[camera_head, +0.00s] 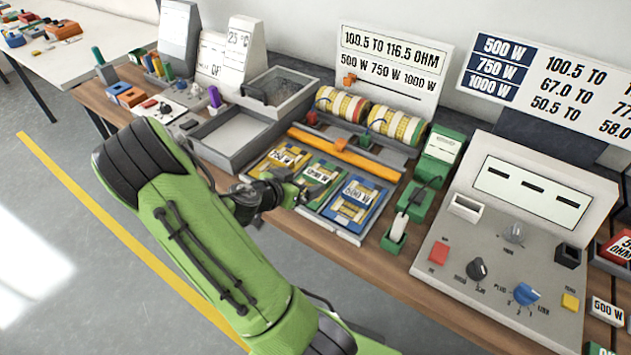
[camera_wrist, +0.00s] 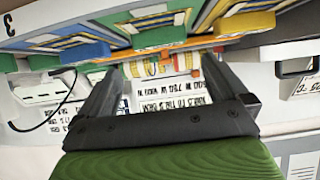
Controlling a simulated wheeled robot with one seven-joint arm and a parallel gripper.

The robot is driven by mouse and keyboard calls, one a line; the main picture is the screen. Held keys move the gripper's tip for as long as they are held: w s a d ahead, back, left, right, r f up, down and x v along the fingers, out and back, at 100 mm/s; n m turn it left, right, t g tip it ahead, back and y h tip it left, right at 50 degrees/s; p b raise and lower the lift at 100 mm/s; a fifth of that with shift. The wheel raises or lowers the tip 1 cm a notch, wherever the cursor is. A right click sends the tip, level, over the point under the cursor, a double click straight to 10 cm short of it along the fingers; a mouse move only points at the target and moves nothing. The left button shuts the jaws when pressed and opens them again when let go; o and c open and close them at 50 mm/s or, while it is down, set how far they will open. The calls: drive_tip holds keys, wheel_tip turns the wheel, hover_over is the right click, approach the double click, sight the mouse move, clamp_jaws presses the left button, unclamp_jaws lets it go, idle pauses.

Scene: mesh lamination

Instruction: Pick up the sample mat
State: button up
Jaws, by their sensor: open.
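Three mats lie side by side in a grey tray on the bench: a yellow one (camera_head: 283,158), a green one (camera_head: 319,177) and a blue one (camera_head: 354,203) marked 500 W. I cannot tell which is the sample mat. My gripper (camera_head: 290,187) is at the near edge of the tray, in front of the yellow and green mats, and hides part of them. In the wrist view, my gripper (camera_wrist: 162,65) is open with nothing between its fingers. The blue mat (camera_wrist: 58,42), green mat (camera_wrist: 150,18) and yellow mat (camera_wrist: 232,24) cross the top of that view, beyond the fingertips.
An orange bar (camera_head: 345,154) lies behind the mats, with two striped rolls (camera_head: 396,127) beyond. An empty grey tray (camera_head: 233,134) stands left. A green-and-white tool (camera_head: 402,220) and a control panel (camera_head: 520,225) stand right. The floor (camera_head: 75,235) at left is clear.

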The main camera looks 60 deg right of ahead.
sight(317, 174)
drive_tip(key=x, duration=0.7)
drive_tip(key=shift+d+f, duration=0.25)
drive_tip(key=shift+f, duration=0.05)
drive_tip(key=shift+a, duration=0.1)
drive_tip(key=shift+c, duration=0.8)
drive_tip(key=c, duration=0.8)
drive_tip(key=shift+r, duration=0.15)
